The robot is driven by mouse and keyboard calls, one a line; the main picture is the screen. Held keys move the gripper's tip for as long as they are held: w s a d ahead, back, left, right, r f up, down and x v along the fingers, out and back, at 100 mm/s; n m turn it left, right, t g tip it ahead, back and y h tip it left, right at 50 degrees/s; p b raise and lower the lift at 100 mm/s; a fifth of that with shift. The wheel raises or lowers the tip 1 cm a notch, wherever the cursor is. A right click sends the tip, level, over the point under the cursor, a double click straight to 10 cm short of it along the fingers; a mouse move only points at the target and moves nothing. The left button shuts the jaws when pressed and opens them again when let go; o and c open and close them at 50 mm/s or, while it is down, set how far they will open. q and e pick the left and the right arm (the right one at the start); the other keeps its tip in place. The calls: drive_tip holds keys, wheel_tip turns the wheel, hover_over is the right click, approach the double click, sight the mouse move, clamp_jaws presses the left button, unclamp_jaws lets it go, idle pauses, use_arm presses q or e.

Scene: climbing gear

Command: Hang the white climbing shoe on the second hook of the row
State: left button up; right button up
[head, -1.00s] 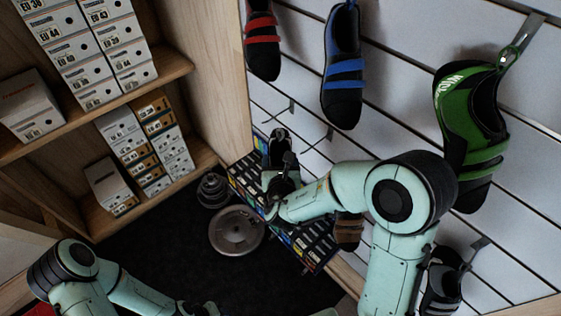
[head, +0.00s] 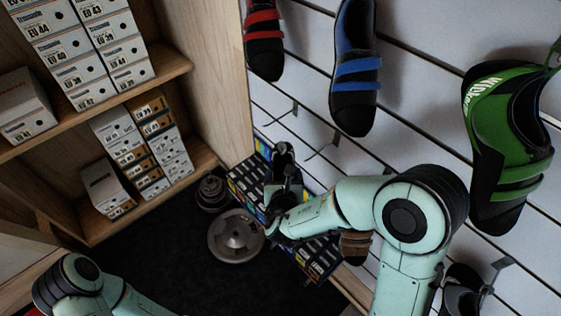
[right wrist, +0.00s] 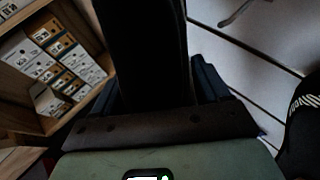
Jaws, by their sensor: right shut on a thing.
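My right gripper (head: 283,178) is in the middle of the head view, in front of the slatted wall. It is shut on a narrow, dark-looking shoe (head: 284,153) that stands up from the fingers. In the right wrist view the held shoe (right wrist: 145,50) is a black shape between the fingers; I cannot make out white on it. Two bare hooks show on the wall: one at upper left (head: 284,112) and one lower right (head: 322,147), near the held shoe and apart from it. My left gripper is out of view.
A red-strapped shoe (head: 263,40), a blue-strapped shoe (head: 354,70) and a green shoe (head: 507,145) hang on the wall. A brown shoe (head: 356,247) and a dark shoe (head: 461,293) are lower. Small boxes (head: 250,180) lie below the hooks. A box shelf (head: 175,70) stands at left.

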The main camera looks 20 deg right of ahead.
drive_tip(key=shift+g, duration=0.6)
drive_tip(key=s+f+b, duration=0.1)
drive_tip(key=f, duration=0.1)
drive_tip(key=s+f+b, duration=0.3)
drive_tip(key=f+b, duration=0.1)
drive_tip(key=shift+s+a+f, duration=0.15)
drive_tip(key=shift+s+a, duration=0.15)
drive_tip(key=shift+a, duration=0.1)
drive_tip(key=shift+s+f+b, duration=0.25)
drive_tip(key=shift+s+b, duration=0.05)
drive_tip(key=shift+w+d, duration=0.25)
drive_tip(key=shift+d, duration=0.15)
drive_tip(key=w+d, duration=0.4)
drive_tip(key=d, duration=0.6)
drive_tip(key=shift+w+d+f, duration=0.15)
drive_tip(key=shift+d+f, duration=0.1)
drive_tip(key=shift+d, duration=0.1)
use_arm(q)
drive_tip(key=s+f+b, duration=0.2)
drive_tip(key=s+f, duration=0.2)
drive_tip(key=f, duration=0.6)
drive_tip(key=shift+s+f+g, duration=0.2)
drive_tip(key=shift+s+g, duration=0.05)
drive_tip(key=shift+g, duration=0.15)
use_arm(e)
drive_tip(key=shift+w+d+f, duration=0.25)
drive_tip(key=shift+d+f, duration=0.3)
drive_tip(key=shift+f, duration=0.05)
drive_tip(key=o, duration=1.2)
